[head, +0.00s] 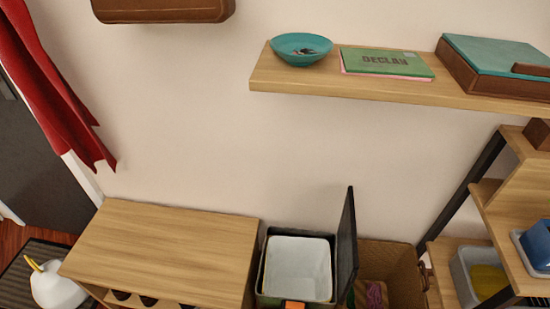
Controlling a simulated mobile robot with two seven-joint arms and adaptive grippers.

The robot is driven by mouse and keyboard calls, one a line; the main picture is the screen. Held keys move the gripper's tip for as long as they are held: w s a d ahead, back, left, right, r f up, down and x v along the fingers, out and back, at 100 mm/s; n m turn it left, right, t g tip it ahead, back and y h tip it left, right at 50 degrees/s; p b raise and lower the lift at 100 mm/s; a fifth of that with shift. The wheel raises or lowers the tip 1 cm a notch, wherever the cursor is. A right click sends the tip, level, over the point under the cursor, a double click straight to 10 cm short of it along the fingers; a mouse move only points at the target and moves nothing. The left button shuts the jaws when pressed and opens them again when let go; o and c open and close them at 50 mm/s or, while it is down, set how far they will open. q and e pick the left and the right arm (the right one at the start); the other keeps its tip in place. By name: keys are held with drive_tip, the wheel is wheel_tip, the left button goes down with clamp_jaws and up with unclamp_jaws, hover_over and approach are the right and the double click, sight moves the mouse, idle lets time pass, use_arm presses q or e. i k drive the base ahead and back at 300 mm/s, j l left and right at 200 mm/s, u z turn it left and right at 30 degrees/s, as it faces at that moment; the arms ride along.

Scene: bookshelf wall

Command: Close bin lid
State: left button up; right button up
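A bin (297,268) with a dark outer shell and a pale inner bucket stands on the floor at the bottom middle of the head view, beside a wooden cabinet. Its dark lid (347,245) stands open, roughly upright along the bin's right side. The inside of the bucket looks empty from above. A small orange patch shows at the bin's front edge, cut off by the picture's bottom. Neither of my grippers is in view.
The wooden cabinet (160,245) stands left of the bin. A brown basket (400,275) stands right of it. A wall shelf (300,80) holds a teal bowl (301,45), books and a box. A shelving unit (510,215) stands at the right.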

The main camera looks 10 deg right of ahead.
sight(348, 262)
drive_tip(key=k+j, duration=0.2)
drive_tip(key=k, duration=0.25)
drive_tip(key=k+j, duration=0.2)
drive_tip(key=k, duration=0.25)
drive_tip(key=k+j, duration=0.15)
drive_tip(key=k, duration=0.3)
